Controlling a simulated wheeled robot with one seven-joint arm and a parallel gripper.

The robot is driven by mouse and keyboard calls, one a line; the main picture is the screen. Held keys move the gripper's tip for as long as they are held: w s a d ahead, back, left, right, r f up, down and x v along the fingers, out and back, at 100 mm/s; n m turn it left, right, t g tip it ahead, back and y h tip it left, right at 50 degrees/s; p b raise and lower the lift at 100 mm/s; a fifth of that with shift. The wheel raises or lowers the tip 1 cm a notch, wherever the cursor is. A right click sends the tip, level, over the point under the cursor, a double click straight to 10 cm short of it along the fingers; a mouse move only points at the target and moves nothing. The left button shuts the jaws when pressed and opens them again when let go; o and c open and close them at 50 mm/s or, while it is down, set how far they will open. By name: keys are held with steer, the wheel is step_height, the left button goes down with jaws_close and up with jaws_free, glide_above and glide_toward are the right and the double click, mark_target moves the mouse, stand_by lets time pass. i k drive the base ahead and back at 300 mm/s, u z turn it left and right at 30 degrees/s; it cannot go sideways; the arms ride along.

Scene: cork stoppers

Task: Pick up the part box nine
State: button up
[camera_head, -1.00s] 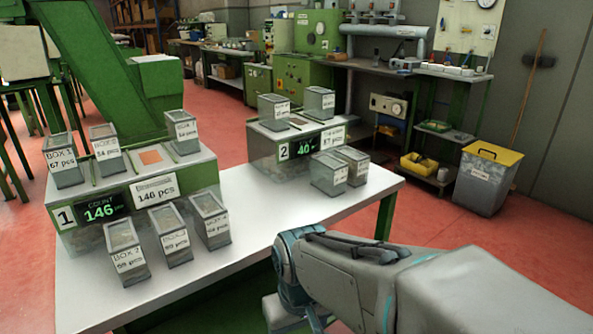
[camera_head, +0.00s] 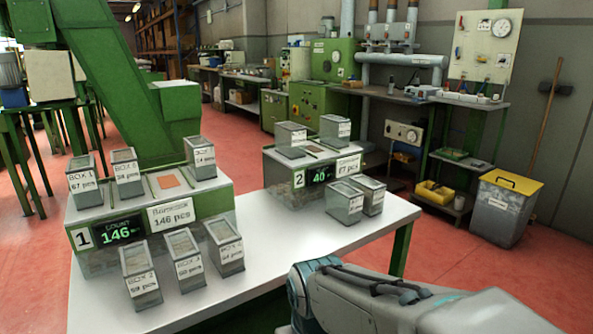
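Several small grey labelled part boxes stand at two counting stations on a white table (camera_head: 255,245). I cannot tell which one is box nine; the labels at station 2 are too small to read. At station 2 (camera_head: 283,192), two boxes are on top, a left one (camera_head: 290,140) and a right one (camera_head: 334,131). Two more, a left one (camera_head: 344,203) and a right one (camera_head: 369,196), stand close together on the table at its right front. Part of my arm shows at the bottom right, in front of the table. My gripper is out of view.
Station 1 (camera_head: 110,238) carries several boxes on top, including box 1 (camera_head: 82,181); several more stand before it. A lidded grey bin (camera_head: 503,212) is on the red floor at right. Bare tabletop lies between the stations.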

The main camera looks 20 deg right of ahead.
mark_target(373, 190)
steer(key=u, duration=0.05)
steer(key=k, duration=0.6)
steer(key=z, duration=0.45)
steer(key=i, duration=0.6)
steer(key=z, duration=0.35)
